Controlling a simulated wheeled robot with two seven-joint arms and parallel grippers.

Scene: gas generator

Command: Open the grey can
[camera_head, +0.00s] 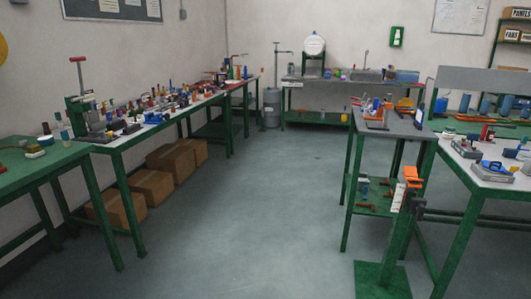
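A grey drum-like can (272,108) stands on the floor in the back of the room, between the ends of two workbenches. A thin upright metal pipe with a crossbar rises above it. It is small in the view, so I cannot tell the state of its lid. No other grey can is clear to me at this distance. Neither of my grippers is in view.
A long cluttered workbench (150,130) runs along the left wall with cardboard boxes (150,187) under it. A sink bench (310,83) stands at the back. A narrow green table (418,130) and an orange-topped post (411,177) stand at right. The middle floor (270,210) is clear.

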